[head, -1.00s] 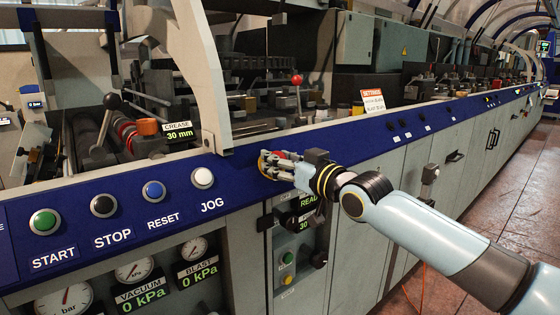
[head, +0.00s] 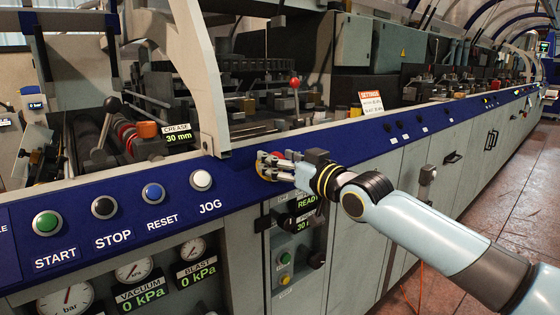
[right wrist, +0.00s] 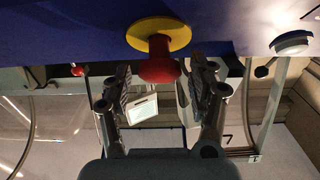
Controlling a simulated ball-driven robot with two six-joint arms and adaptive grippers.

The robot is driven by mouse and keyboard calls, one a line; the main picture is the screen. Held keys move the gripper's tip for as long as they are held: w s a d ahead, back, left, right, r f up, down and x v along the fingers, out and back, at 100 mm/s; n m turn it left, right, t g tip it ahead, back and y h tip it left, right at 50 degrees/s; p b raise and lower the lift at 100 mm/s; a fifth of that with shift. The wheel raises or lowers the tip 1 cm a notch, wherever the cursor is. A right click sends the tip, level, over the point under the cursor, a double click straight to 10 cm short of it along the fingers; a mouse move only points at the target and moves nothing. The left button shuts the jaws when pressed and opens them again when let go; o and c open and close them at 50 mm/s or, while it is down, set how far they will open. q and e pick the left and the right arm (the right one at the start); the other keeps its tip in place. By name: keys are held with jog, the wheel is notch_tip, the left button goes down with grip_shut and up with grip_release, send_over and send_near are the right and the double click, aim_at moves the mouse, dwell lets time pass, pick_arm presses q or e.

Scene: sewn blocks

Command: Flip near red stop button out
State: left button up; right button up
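The near red stop button (right wrist: 159,68) is a red mushroom knob on a yellow round plate (right wrist: 172,30), set in the blue panel. In the head view the button (head: 279,155) is mostly hidden behind my right gripper (head: 268,165), which is at the panel. In the right wrist view my right gripper (right wrist: 160,82) is open, with one finger on each side of the red knob. A gap shows between each finger and the knob; exact depth is hard to tell. My left gripper is not in view.
The blue panel (head: 100,260) also carries a green START button (head: 47,223), a black STOP button (head: 104,207), a blue RESET button (head: 153,193) and a white JOG button (head: 201,180). A grey machine frame post (head: 205,95) stands just left of the gripper. Open floor (head: 500,195) lies to the right.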

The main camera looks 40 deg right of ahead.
dwell(0.3)
jog(key=s, duration=1.2)
jog(key=shift+d, duration=0.45)
jog(key=shift+w, duration=0.1)
